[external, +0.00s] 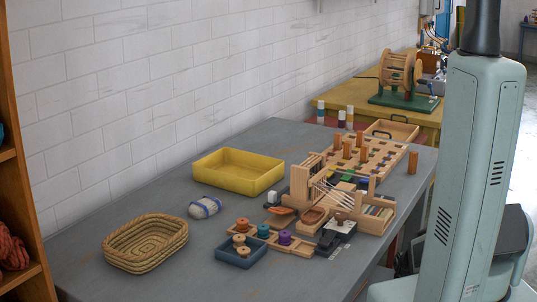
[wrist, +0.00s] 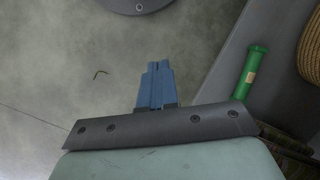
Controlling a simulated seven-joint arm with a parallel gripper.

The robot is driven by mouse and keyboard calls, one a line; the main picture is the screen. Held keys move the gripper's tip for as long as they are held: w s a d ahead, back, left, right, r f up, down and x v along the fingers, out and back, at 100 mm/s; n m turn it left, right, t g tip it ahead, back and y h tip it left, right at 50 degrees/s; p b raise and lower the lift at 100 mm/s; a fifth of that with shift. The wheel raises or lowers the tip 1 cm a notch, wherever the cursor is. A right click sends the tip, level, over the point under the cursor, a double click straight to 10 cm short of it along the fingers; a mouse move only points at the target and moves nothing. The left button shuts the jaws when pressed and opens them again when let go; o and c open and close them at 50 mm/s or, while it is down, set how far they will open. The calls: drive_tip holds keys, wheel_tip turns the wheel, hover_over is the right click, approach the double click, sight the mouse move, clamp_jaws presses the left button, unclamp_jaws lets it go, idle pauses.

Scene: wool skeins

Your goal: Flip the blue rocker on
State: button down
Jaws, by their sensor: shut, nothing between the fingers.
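I cannot pick out the blue rocker for certain. In the external view, small blue and green parts (external: 347,178) show among the wooden pieces at the middle of the table, too small to tell apart or to read any on or off position. In the wrist view, my gripper (wrist: 157,66) has its blue fingers together with nothing between them. It hangs over bare grey floor, left of the grey surface at the right. The gripper is not in the external view, where only part of my arm shows at the right.
On the grey table (external: 90,268) are a woven basket (external: 145,258), a yellow tray (external: 238,188), a wool skein (external: 205,208), a blue tray of spools (external: 240,260) and a wooden peg board (external: 398,152). A green cylinder (wrist: 252,70) lies right of my gripper.

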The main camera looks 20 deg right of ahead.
drive_tip(key=w+d+r+m+t+h, duration=0.1)
drive_tip(key=w+d+r+t, duration=0.3)
drive_tip(key=w+d+r, duration=0.7)
drive_tip(key=w+d+r+m+t, duration=0.1)
drive_tip(key=w+d+r+t, duration=0.2)
drive_tip(key=w+d+r, duration=0.7)
drive_tip(key=w+a+r+n, duration=0.1)
drive_tip(key=w+r, duration=0.2)
drive_tip(key=r, duration=0.3)
drive_tip(key=w+a+r+n+t, duration=0.1)
drive_tip(key=w+r+n, duration=0.1)
drive_tip(key=w+r, duration=0.2)
drive_tip(key=w+a+r+n, duration=0.1)
drive_tip(key=w+r, duration=0.2)
drive_tip(key=r, duration=0.6)
drive_tip(key=shift+w+n+t, duration=0.25)
drive_tip(key=shift+n+t, duration=0.05)
drive_tip(key=shift+n, duration=0.1)
drive_tip(key=w+a+r+n+g+y, duration=0.1)
drive_tip(key=a+r+n+g+y, duration=0.2)
drive_tip(key=a+r+n, duration=0.5)
drive_tip(key=a+r, duration=0.3)
drive_tip(key=a, duration=0.3)
drive_tip(key=shift+a+n+g, duration=0.3)
